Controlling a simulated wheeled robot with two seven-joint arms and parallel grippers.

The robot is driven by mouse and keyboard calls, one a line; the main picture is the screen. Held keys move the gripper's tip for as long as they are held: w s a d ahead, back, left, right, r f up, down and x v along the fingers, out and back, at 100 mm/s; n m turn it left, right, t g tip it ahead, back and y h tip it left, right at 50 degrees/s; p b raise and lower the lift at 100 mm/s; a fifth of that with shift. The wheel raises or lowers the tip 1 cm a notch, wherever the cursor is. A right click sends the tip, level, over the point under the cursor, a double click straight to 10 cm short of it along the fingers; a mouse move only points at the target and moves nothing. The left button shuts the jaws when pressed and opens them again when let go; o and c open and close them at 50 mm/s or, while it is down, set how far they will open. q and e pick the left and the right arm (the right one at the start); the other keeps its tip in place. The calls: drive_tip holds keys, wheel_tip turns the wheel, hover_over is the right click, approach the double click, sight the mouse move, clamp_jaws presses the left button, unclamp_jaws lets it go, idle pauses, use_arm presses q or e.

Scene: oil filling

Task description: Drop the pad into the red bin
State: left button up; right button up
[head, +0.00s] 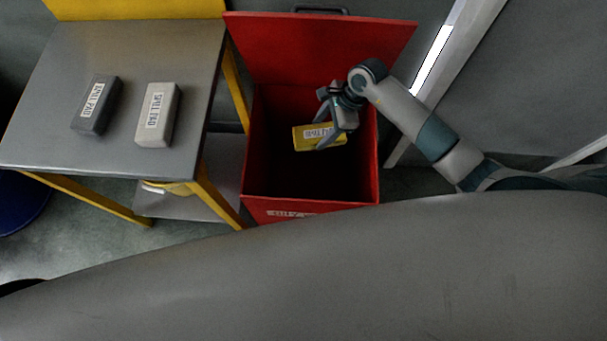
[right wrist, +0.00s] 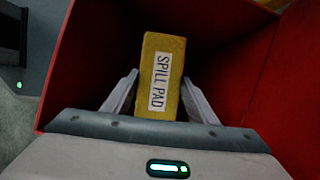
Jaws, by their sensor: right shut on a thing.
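A yellow pad (head: 302,139) labelled "SPILL PAD" is held by my right gripper (head: 326,126) over the open mouth of the red bin (head: 258,160). In the right wrist view, the pad (right wrist: 160,105) sits between the two fingers of the gripper (right wrist: 160,95), against the bin's dark inside. The right gripper is shut on the pad. The bin's red lid (head: 320,50) is tipped up at the back. How far the pad is above the bin's floor cannot be told. My left gripper is not in view.
A grey-topped table (head: 60,140) with yellow legs stands left of the bin. A dark grey pad (head: 97,105) and a light grey pad (head: 157,115) lie on it. A pale post (head: 440,60) rises right of the bin. A blue round object (head: 18,210) is at the far left.

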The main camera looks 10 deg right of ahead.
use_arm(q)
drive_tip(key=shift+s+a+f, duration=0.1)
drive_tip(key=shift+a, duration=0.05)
use_arm(e)
drive_tip(key=shift+f, duration=0.15)
drive_tip(key=o, duration=1.1)
drive_tip(key=v, duration=0.6)
drive_tip(key=shift+d+r+b, duration=0.2)
drive_tip(key=shift+b, duration=0.2)
drive_tip(key=shift+d+r, duration=0.1)
drive_tip(key=shift+r, duration=0.35)
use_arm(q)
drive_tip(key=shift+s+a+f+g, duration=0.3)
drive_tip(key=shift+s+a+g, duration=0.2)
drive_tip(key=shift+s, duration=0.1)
